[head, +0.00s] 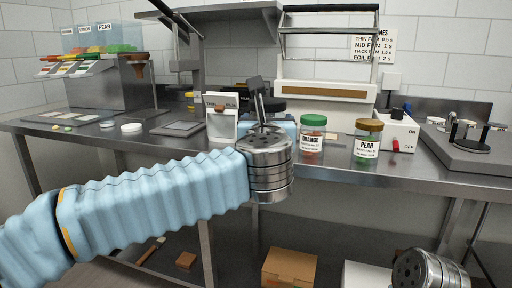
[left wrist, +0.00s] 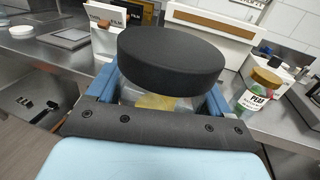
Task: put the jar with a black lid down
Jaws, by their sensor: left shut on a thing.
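My left gripper (left wrist: 160,95) is shut on the jar with a black lid (left wrist: 172,62). In the left wrist view the wide black lid hides most of the jar. A little of the clear body with a yellowish patch (left wrist: 152,101) shows between the blue fingers. I cannot tell whether the jar's base touches the table. Part of my right arm shows at the bottom right of the head view, but its gripper is out of frame.
A green-lidded orange jar (head: 312,136) and a gold-lidded pear jar (head: 367,139) stand right of my left wrist. A white film box (head: 221,119) stands to its left. A white control box with a red switch (head: 398,130) is farther right. Bare table lies before the jars.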

